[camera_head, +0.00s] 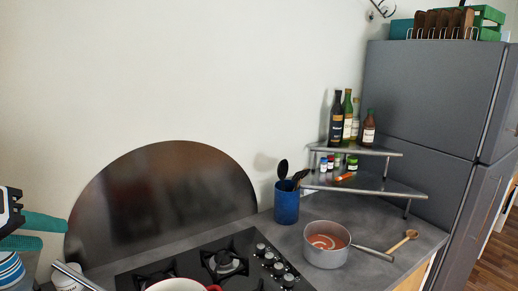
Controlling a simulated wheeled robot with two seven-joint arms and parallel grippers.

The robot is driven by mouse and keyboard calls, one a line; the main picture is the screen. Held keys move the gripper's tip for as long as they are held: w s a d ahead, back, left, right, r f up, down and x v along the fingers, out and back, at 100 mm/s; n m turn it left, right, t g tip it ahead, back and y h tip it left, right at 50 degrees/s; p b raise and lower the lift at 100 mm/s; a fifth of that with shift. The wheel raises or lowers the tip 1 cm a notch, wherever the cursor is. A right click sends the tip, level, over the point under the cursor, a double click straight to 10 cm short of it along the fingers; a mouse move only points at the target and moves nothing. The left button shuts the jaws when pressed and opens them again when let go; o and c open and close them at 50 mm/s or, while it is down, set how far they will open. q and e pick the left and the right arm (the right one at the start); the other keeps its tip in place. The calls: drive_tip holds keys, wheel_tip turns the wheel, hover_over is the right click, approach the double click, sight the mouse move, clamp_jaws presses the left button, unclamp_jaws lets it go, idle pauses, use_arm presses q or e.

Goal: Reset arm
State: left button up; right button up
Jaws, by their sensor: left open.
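My left gripper (11,207) shows only in part at the left edge of the head view. It looks black and light grey, and it is open. I see nothing between its fingers, though much of it is cut off by the frame. It is in front of a teal item (42,223) at the left, and I cannot tell whether they touch. My right gripper is not in view.
A black hob (140,275) with a white-and-red pot (178,286) is at the front. A two-tier shelf (385,187) holds bottles beside the grey fridge (420,95).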

use_arm(q)
drive_tip(key=w+d+f+n+g, duration=0.1)
drive_tip(key=d+f+n, duration=0.2)
drive_tip(key=f+n, duration=0.7)
drive_tip(key=d+f+n+g, duration=0.2)
drive_tip(key=d+f+n, duration=0.15)
drive_tip(key=f, duration=1.25)
drive_tip(key=s+d+f+n+g+y, duration=0.2)
drive_tip(key=s+d+f+n+g, duration=0.15)
drive_tip(key=s+f+n, duration=1.15)
wheel_tip(320, 180, down, 38)
drive_tip(key=s+b, duration=0.2)
drive_tip(key=b, duration=1)
drive_tip(key=s+f+b, duration=0.3)
drive_tip(key=s+f, duration=0.2)
drive_tip(key=f, duration=0.3)
drive_tip(key=s+a+f+g+b, duration=0.1)
drive_tip(key=s+f+b, duration=0.2)
drive_tip(key=f, duration=0.6)
drive_tip(key=s+a+f+g+b, duration=0.1)
drive_tip(key=s+f+b, duration=0.2)
drive_tip(key=s+f, duration=0.5)
drive_tip(key=shift+a+f+y, duration=0.2)
drive_tip(key=shift+f+y, duration=0.2)
drive_tip(key=shift+f, duration=0.2)
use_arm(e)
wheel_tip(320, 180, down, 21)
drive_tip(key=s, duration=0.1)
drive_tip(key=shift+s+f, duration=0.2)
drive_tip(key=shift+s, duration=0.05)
